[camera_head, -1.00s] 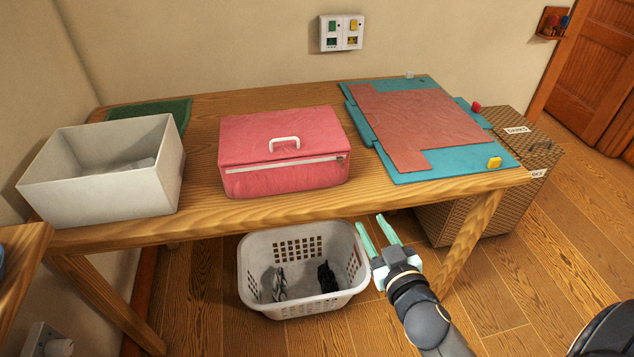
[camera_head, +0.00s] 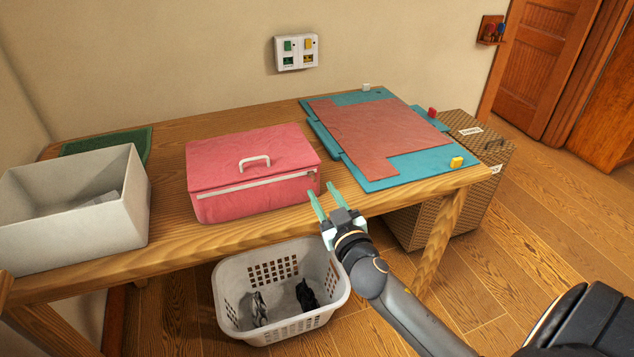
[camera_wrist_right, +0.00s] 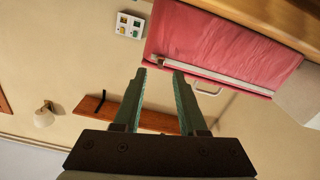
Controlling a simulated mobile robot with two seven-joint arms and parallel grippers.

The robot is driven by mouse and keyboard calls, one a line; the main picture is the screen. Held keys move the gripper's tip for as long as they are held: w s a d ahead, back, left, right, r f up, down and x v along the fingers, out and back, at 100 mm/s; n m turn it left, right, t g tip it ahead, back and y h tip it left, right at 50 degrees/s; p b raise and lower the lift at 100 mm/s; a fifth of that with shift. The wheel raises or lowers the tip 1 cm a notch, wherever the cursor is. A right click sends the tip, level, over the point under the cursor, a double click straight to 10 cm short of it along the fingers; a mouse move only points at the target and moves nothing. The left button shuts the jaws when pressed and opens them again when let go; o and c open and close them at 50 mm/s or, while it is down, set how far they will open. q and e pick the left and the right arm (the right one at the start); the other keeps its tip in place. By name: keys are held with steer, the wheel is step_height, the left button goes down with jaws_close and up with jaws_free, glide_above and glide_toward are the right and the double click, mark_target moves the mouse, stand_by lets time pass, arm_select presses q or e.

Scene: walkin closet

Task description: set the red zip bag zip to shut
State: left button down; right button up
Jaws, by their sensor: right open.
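The red zip bag (camera_head: 253,172) sits on the wooden table, its lid down and its pale handle (camera_head: 254,161) on top. A light zip strip (camera_head: 250,184) runs along its front, with a small dark pull at the right end (camera_head: 312,172). My right gripper (camera_head: 321,190) is open and empty, just in front of the bag's right front corner. In the right wrist view the open fingers (camera_wrist_right: 160,72) point at the bag (camera_wrist_right: 215,45), close to one end of its zip strip (camera_wrist_right: 215,76). I cannot tell if they touch it. My left gripper is not in view.
A white box (camera_head: 75,215) stands left of the bag, and a teal board with a reddish sheet (camera_head: 370,138) lies to its right. A laundry basket (camera_head: 281,290) is on the floor below the table edge. A woven hamper (camera_head: 480,165) stands by the table's right end.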

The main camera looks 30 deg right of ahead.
mark_target(313, 177)
steer(key=shift+x, duration=2)
jaws_close()
